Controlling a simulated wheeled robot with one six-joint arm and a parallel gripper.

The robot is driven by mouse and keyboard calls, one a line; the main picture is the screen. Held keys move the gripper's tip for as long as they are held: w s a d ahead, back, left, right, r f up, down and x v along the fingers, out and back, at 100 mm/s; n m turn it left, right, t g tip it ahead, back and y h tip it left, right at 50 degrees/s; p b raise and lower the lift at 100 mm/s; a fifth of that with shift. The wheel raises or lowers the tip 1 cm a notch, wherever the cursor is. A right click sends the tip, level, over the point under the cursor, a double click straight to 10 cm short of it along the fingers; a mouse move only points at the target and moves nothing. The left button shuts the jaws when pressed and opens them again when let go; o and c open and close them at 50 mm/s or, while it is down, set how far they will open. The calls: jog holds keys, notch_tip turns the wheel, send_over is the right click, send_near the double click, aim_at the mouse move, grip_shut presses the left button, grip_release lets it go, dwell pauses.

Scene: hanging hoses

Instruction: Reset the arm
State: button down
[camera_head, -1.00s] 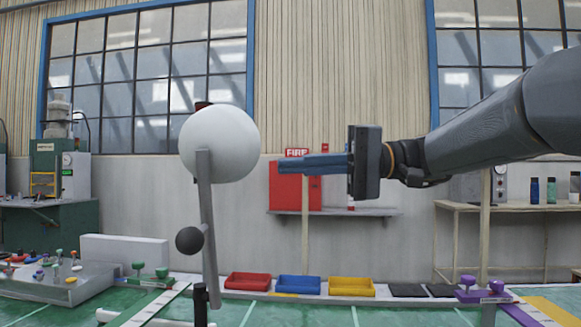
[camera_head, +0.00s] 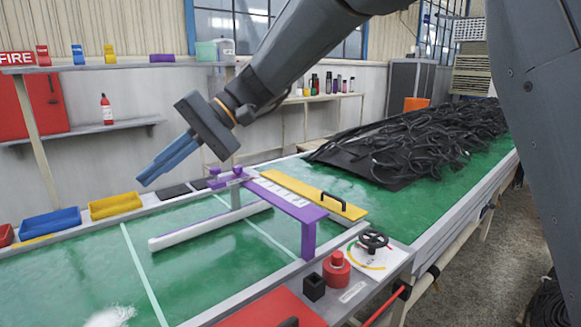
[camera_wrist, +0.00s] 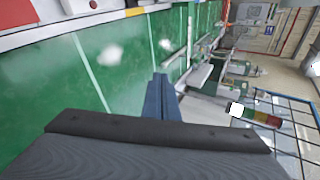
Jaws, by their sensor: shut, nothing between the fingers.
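My gripper (camera_head: 168,160) is raised over the green table in the head view, with its blue fingers pointing down and to the left. The fingers are shut together and hold nothing. In the wrist view the closed blue fingers (camera_wrist: 160,100) reach out past the dark gripper body over the green surface. My arm comes in from the upper right of the head view.
A purple stand (camera_head: 285,200) with a white bar (camera_head: 210,226) is below and right of my gripper. A heap of black hoses (camera_head: 420,140) lies at the back right. Blue (camera_head: 50,224) and yellow (camera_head: 115,205) trays are at the left. A red knob (camera_head: 337,268) is in front.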

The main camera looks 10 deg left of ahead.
jog(key=w+d+f+m+t+h+p, duration=0.15)
jog(key=d+f, duration=0.25)
jog(key=d, duration=0.4)
jog(key=w+d+f+m+t+h+p, duration=0.1)
jog(key=w+d+f+m+t, duration=0.1)
jog(key=d+f, duration=0.45)
jog(key=s+d+f+t+h+p, duration=0.1)
jog(key=s+d+f+h, duration=0.1)
jog(key=d, duration=0.9)
jog(key=s+d+f+m+t+h+p, duration=0.1)
jog(key=s+d+f, duration=0.3)
jog(key=d, duration=0.8)
jog(key=s+d+f+m+t+h+p, duration=0.1)
jog(key=s+d, duration=0.4)
jog(key=d, duration=0.7)
jog(key=shift+s+d+f+h+p, duration=0.25)
jog(key=shift+f+h+p, duration=0.45)
jog(key=shift+f+h, duration=0.4)
jog(key=shift+r+m, duration=0.15)
jog(key=shift+m, duration=0.1)
